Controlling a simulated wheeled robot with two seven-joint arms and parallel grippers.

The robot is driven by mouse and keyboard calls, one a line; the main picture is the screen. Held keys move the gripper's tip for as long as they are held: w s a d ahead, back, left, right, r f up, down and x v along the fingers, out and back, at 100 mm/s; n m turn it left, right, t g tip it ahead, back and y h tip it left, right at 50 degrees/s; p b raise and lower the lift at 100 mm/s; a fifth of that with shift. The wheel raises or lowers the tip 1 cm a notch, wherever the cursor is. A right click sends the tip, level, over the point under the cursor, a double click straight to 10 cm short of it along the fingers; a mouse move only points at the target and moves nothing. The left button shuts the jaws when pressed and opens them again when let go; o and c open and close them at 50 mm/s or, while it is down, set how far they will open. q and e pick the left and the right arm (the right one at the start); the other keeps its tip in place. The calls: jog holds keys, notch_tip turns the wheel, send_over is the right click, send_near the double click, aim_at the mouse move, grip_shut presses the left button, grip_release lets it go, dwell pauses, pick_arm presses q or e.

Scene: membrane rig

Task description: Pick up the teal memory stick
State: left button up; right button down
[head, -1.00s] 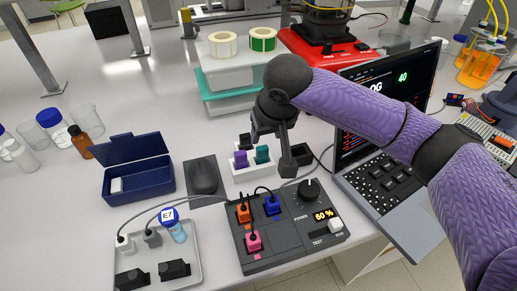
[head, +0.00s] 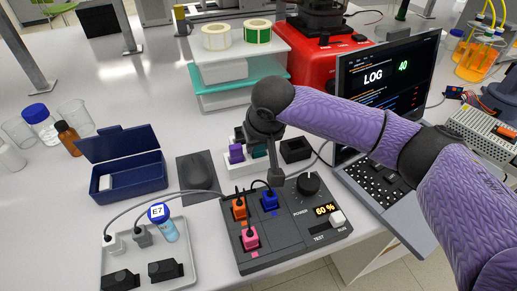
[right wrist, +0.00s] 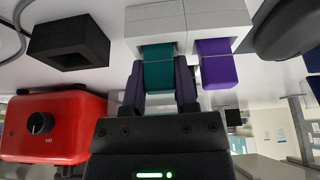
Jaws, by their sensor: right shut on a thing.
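The teal memory stick (right wrist: 158,72) sits between the two fingers of my right gripper (right wrist: 162,88) in the right wrist view, and the gripper is shut on it. Its far end meets a white block holder (right wrist: 158,18), and I see no gap between them. In the head view the teal stick (head: 259,152) is mostly hidden by my right gripper (head: 264,140). A purple stick (head: 236,154) stands beside it in the same holder (head: 232,166). My left gripper is in neither view.
A dark open box (head: 296,150) stands right of the holder. The control panel (head: 290,235) with coloured plugs is in front, and a dark mouse-like object (head: 197,173) is left. A laptop (head: 385,95) stands right, near my right arm. A red device (head: 318,65) is behind.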

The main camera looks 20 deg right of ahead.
notch_tip(320, 180, up, 9)
jog(key=p, duration=0.3)
jog(key=shift+r+p, duration=0.2)
jog(key=shift+p, duration=0.1)
jog(key=shift+r, duration=0.4)
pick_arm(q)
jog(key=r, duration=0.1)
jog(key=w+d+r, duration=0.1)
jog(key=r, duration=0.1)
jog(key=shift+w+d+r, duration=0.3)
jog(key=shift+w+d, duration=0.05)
pick_arm(e)
jog(key=shift+f, duration=0.1)
